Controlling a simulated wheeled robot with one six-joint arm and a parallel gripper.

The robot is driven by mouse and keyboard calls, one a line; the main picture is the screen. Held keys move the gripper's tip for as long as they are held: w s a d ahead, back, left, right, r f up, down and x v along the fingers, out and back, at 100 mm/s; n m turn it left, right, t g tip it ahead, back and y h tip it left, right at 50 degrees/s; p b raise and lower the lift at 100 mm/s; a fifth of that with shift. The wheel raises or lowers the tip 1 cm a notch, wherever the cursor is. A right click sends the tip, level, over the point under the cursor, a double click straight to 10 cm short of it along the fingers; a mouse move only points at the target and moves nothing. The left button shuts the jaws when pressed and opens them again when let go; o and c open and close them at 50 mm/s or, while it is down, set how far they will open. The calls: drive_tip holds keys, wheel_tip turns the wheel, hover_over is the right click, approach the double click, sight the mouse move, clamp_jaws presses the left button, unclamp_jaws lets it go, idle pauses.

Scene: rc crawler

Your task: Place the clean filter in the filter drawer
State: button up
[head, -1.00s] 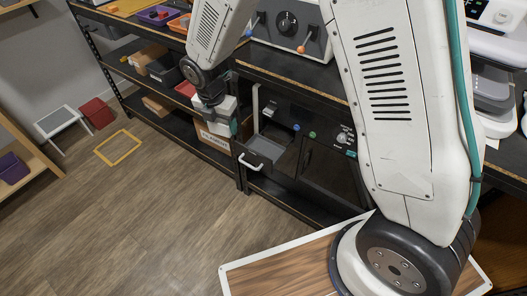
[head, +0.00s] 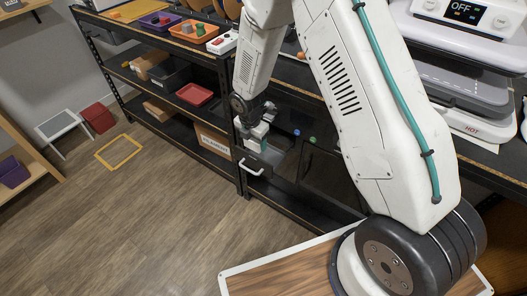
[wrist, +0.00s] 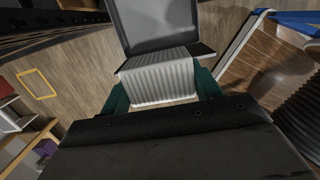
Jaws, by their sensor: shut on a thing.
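The clean filter (wrist: 160,78) is a white pleated block held between the green fingers of my gripper (wrist: 162,92) in the wrist view. In the head view my gripper (head: 256,138) is over the open filter drawer (head: 268,158), and the filter is too small and covered there to make out clearly. The drawer is a grey open tray with a white handle (head: 250,168), pulled out of the dark cabinet under the bench. In the wrist view the drawer (wrist: 160,28) lies just beyond the filter, its inside partly hidden by it. I cannot tell whether filter and drawer touch.
A black shelf rack on the left holds a red tray (head: 194,94), a dark bin (head: 170,74) and a labelled cardboard box (head: 212,142). A yellow square outline (head: 118,151) marks the floor, by a red box (head: 97,115). The wooden floor before the drawer is clear.

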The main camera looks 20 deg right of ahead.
hover_over(264, 156)
drive_tip(key=f, duration=0.6)
drive_tip(key=shift+s+a, duration=0.3)
drive_tip(key=shift+w+d+f, duration=0.1)
drive_tip(key=shift+f, duration=2.65)
drive_tip(key=o, duration=1.1)
drive_tip(key=shift+f, duration=0.15)
drive_tip(key=r, duration=0.8)
drive_tip(key=a+r, duration=0.1)
drive_tip(key=r, duration=0.3)
drive_tip(key=shift+s+r, duration=0.15)
drive_tip(key=shift+s, duration=0.25)
